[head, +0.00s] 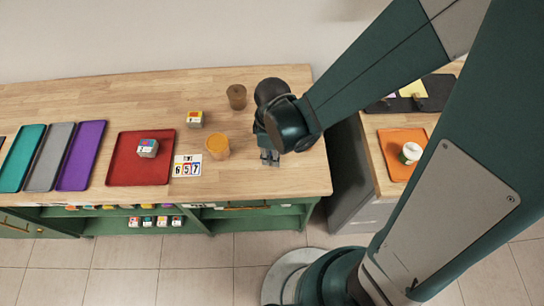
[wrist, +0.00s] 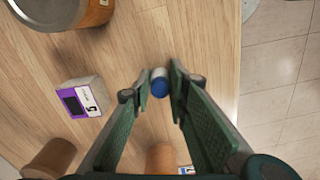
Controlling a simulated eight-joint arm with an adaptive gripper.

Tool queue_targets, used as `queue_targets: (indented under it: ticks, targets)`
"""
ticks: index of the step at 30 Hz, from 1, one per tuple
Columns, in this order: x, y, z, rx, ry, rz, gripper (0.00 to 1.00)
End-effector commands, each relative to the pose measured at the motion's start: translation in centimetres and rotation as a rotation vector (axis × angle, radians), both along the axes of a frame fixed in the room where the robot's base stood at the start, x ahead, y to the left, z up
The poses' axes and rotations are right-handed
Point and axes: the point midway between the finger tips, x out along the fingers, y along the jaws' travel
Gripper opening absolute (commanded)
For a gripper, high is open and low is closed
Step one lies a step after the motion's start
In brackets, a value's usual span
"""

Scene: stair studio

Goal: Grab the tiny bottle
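The tiny bottle (wrist: 160,83) has a blue cap and a pale body. In the wrist view it stands between the two fingertips of my gripper (wrist: 160,79), close to both pads. The fingers are spread on either side of it with thin gaps, so my gripper looks open around it. In the head view my gripper (head: 269,157) points down at the wooden table (head: 285,182) near its right end. The bottle is not clearly visible there, hidden by the gripper.
An orange container (head: 217,147), a number card (head: 187,166), a small box (head: 195,119) and a brown cup (head: 236,97) stand left of my gripper. A red tray (head: 125,172) lies farther left. The table edge is close on the right.

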Motion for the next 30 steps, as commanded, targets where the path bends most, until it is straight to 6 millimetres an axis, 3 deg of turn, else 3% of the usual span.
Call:
queue_targets:
  ticks: [17, 30]
  targets:
    - [0.0, 0.0, 0.4, 0.000, 0.000, 0.000, 0.09]
    - [0.0, 0.0, 4.0, 0.000, 0.000, 0.000, 0.09]
